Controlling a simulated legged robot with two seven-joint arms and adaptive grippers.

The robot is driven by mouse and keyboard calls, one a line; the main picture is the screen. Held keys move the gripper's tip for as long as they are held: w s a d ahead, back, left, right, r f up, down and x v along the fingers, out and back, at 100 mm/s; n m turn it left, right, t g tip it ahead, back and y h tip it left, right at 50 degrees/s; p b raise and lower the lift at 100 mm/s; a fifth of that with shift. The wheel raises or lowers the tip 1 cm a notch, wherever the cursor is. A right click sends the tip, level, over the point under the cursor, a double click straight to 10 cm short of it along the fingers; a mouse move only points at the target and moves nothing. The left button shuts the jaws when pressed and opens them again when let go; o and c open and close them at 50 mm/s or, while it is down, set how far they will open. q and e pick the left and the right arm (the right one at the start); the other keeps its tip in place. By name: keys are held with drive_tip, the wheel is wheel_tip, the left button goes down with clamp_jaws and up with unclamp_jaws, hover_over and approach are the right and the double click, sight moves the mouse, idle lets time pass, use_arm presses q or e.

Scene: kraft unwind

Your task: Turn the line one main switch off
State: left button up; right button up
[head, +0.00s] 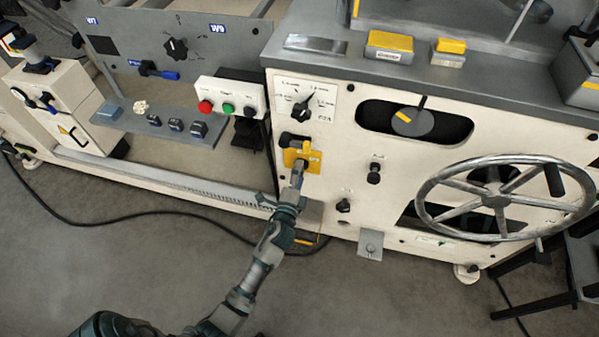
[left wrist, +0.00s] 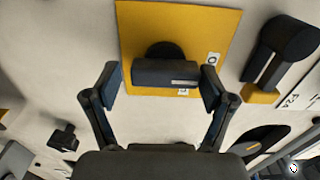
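The main switch is a black rotary knob (left wrist: 165,72) on a yellow plate (left wrist: 215,30), seen close up in the left wrist view. The knob's grip lies crosswise, and the plate carries small white labels, one reading O near the right end. In the head view the yellow plate (head: 313,162) sits on the cream machine front, partly hidden by my gripper. My left gripper (left wrist: 161,88) is open, with one finger on each side of the knob. A gap shows at the left finger; at the right finger I cannot tell whether it touches. My left gripper in the head view (head: 298,172) is at the plate.
A selector dial (head: 303,107) is above the plate, and a red, green and black button box (head: 230,108) is to its left. A black knob (head: 374,173) and a large handwheel (head: 503,200) are to the right. A black cable (head: 130,220) lies on the floor.

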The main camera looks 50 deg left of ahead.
use_arm(q)
drive_tip(key=shift+o, duration=0.3)
drive_tip(key=v, duration=1.2)
drive_tip(key=shift+f, duration=0.25)
